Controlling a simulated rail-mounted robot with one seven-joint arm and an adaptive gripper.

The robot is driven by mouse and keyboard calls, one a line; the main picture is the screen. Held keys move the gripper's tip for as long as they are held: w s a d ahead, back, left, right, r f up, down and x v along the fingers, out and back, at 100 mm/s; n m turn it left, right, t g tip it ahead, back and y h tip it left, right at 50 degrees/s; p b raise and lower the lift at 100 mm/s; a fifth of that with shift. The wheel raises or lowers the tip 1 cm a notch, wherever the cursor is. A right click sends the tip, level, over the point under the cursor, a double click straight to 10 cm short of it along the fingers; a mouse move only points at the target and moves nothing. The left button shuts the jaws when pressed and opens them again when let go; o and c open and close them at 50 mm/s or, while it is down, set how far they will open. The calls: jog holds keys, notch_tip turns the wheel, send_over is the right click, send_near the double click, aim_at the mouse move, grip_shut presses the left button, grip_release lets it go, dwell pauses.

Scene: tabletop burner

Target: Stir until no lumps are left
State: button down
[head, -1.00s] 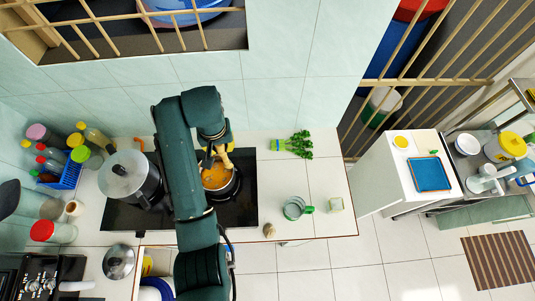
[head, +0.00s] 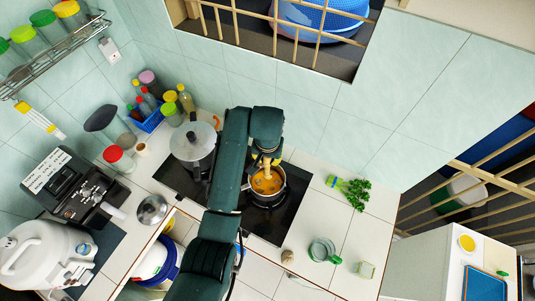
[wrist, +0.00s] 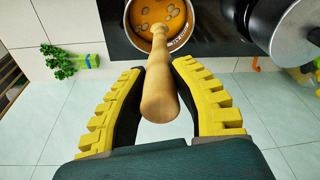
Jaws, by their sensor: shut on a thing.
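A small pot (head: 266,185) stands on the black cooktop (head: 181,179), holding orange-brown soup.
A large lidded pot (head: 193,145) stands left of the small pot, close to my arm. Green leafy vegetables (head: 355,193), a glass mug (head: 322,250) and a small glass (head: 366,270) are to the right. Bottles (head: 150,100) stand at the back left.

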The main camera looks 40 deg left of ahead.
aim_at(267, 168)
jog(key=shift+f+b, duration=1.65)
jog(key=shift+f, duration=1.75)
